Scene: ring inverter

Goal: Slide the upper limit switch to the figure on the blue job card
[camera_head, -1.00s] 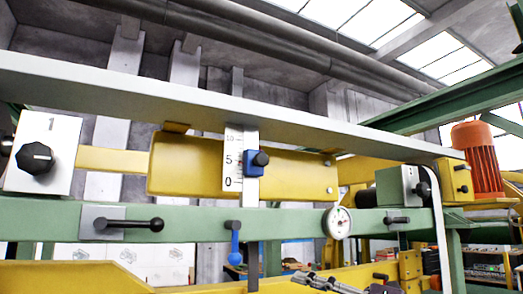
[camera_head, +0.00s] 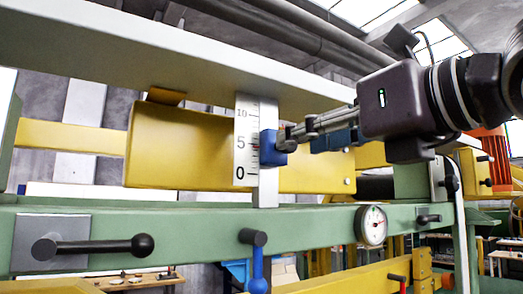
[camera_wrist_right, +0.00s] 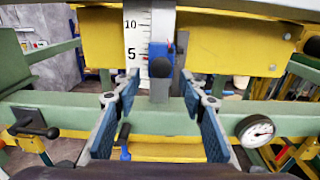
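The upper limit switch is a blue slider block (camera_head: 271,150) on a white scale plate (camera_head: 242,140) marked 0, 5 and 10. It sits close to the 5 mark. In the right wrist view its round black knob (camera_wrist_right: 160,68) faces me. My right gripper (camera_head: 290,136) reaches in from the right, its fingertips close to the slider. In the right wrist view the right gripper (camera_wrist_right: 161,82) is open, with blue-padded fingers either side of the knob's line and a gap to each side. Whether the tips reach past the knob is unclear. No blue job card shows. My left gripper is not in view.
A green rail (camera_head: 180,222) runs below the scale, carrying a black-knobbed lever (camera_head: 95,246), a blue-handled lever (camera_head: 257,262) and a round dial gauge (camera_head: 371,225). A yellow beam (camera_head: 175,148) lies behind the scale. A long pale beam (camera_head: 150,50) passes above.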

